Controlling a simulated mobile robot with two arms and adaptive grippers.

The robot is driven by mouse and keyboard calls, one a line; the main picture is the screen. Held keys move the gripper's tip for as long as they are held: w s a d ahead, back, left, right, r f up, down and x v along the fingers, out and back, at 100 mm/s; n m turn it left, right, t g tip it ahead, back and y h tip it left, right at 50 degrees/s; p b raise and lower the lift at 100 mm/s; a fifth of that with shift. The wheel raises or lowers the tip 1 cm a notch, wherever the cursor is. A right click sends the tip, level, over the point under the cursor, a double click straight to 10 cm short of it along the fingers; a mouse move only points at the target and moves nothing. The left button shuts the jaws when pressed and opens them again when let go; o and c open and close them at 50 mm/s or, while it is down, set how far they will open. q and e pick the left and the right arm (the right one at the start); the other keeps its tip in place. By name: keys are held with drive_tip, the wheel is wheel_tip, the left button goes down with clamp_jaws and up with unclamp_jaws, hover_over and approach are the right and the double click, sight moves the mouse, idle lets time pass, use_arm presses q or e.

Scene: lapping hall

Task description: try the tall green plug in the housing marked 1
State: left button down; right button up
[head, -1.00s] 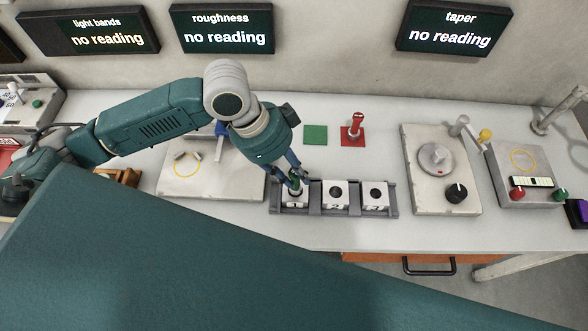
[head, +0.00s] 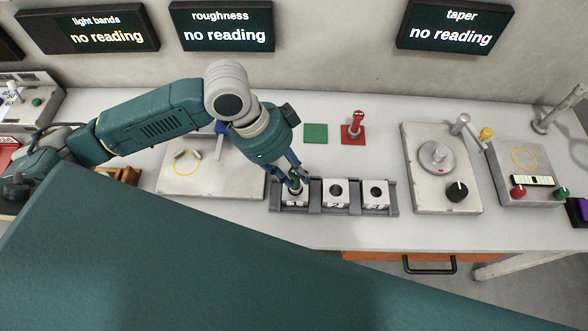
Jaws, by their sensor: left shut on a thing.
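My left gripper (head: 297,184) points down over the housing marked 1 (head: 293,199), the leftmost white block in the grey rack (head: 334,212). It is shut on the green plug (head: 296,190), of which only a small part shows between the fingers. The plug is at the top of housing 1; the fingers hide how deep it sits in the bore. The housings marked 2 (head: 336,200) and at the right end (head: 376,202) stand beside it with dark open bores. My right gripper is not in view.
A green pad (head: 316,133) lies empty behind the rack. A red plug (head: 357,122) stands on a red pad (head: 350,140). A plate with a yellow circle (head: 203,187) is to the left, a dial machine (head: 420,197) to the right. Wall displays say "no reading".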

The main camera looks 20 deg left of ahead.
use_arm(q)
drive_tip(key=shift+f+b, duration=0.4)
drive_tip(key=shift+f, duration=0.65)
idle(0.8)
drive_tip(key=shift+r, duration=0.1)
idle(1.0)
drive_tip(key=shift+r+p, duration=3.45)
drive_tip(key=shift+p, duration=0.85)
drive_tip(key=shift+w, duration=0.1)
